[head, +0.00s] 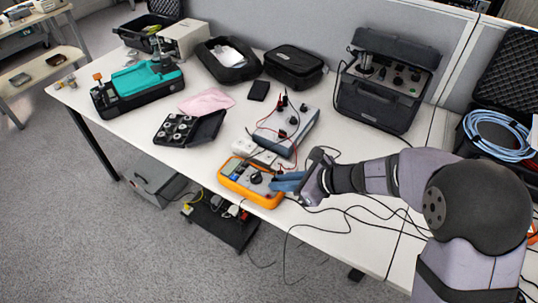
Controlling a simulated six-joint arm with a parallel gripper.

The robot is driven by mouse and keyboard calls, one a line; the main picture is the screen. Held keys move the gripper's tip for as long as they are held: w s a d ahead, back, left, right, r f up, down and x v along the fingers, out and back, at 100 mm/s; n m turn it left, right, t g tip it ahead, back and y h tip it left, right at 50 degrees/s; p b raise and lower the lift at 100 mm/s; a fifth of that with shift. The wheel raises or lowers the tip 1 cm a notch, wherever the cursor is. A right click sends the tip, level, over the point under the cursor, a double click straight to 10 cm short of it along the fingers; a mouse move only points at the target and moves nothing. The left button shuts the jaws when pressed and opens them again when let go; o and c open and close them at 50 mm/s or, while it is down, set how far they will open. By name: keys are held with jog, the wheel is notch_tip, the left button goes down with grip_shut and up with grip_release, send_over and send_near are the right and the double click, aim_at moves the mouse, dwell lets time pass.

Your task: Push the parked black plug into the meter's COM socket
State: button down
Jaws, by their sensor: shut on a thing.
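The meter (228,182) is orange with a grey face and a dark dial, lying near the front edge of the white table. My gripper (275,183) reaches in from the right, its blue fingers at the meter's right end. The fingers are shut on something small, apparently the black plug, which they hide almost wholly. The COM socket cannot be made out at this size. I cannot tell whether the plug touches the socket or is apart from it.
A grey box with knobs and red and black leads (285,128) stands behind the meter. A white power strip (262,155) lies between them. Loose black cables (345,212) run along the table's front edge. An open black case (205,128) of round parts sits to the left.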

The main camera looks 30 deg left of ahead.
jog(key=shift+f, duration=0.15)
dwell(0.4)
jog(key=c, duration=1.7)
grip_release()
jog(key=shift+o, duration=0.2)
jog(key=p+v, duration=0.2)
jog(key=v, duration=0.3)
jog(key=shift+d, duration=0.1)
jog(key=v, duration=0.7)
jog(key=shift+r+p, duration=0.2)
jog(key=shift+p, duration=0.1)
